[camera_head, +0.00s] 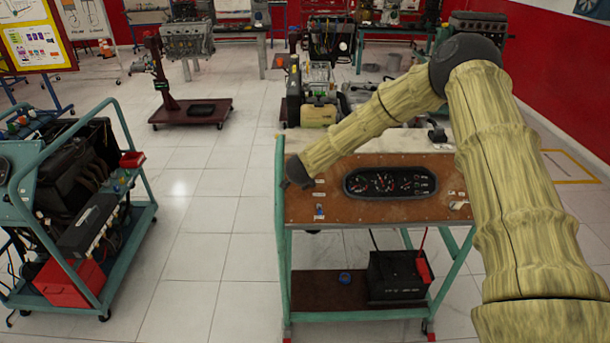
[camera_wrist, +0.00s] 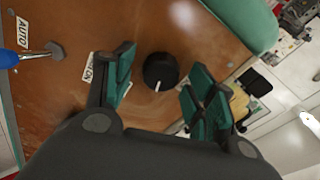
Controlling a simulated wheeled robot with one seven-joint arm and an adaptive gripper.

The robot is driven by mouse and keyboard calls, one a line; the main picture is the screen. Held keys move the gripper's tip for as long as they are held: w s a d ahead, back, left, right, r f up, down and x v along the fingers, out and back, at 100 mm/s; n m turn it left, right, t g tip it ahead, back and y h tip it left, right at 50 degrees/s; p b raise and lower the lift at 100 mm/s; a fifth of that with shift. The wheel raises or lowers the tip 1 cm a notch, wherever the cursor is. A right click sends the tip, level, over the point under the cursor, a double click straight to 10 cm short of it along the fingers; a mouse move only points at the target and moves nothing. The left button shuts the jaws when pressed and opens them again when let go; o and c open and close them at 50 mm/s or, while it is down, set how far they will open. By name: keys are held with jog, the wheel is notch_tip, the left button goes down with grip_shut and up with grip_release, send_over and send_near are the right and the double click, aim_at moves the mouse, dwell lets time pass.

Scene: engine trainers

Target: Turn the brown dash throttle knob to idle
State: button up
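A round dark, nearly black knob (camera_wrist: 159,72) with a white pointer line stands on the brown dash panel (camera_wrist: 60,110) in the wrist view. Its pointer line is toward the lower edge of the picture. My gripper (camera_wrist: 163,80) is open, with one green-padded finger on each side of the knob and a visible gap to both. In the head view, my gripper (camera_head: 297,176) is a small dark shape at the left edge of the panel (camera_head: 380,211), and it hides the knob there.
A blue-handled switch (camera_wrist: 14,58) by an AUTO label (camera_wrist: 23,30) sits left of the knob. The gauge cluster (camera_head: 390,182) is mid-panel on the green-framed trainer cart (camera_head: 284,255). A battery (camera_head: 395,275) stands on its lower shelf. Another engine cart (camera_head: 75,210) stands left, with clear floor between.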

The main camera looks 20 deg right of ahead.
jog(key=c, duration=0.8)
jog(key=shift+n, duration=0.3)
jog(key=n, duration=0.3)
jog(key=shift+n, duration=0.3)
jog(key=n, duration=0.3)
jog(key=shift+n+t+b, duration=0.3)
jog(key=shift+n, duration=0.1)
jog(key=n, duration=0.3)
jog(key=shift+n+b, duration=0.3)
jog(key=shift+b, duration=0.1)
jog(key=shift+n+y+b, duration=0.4)
jog(key=shift+n+b, duration=0.15)
jog(key=shift+n, duration=1.05)
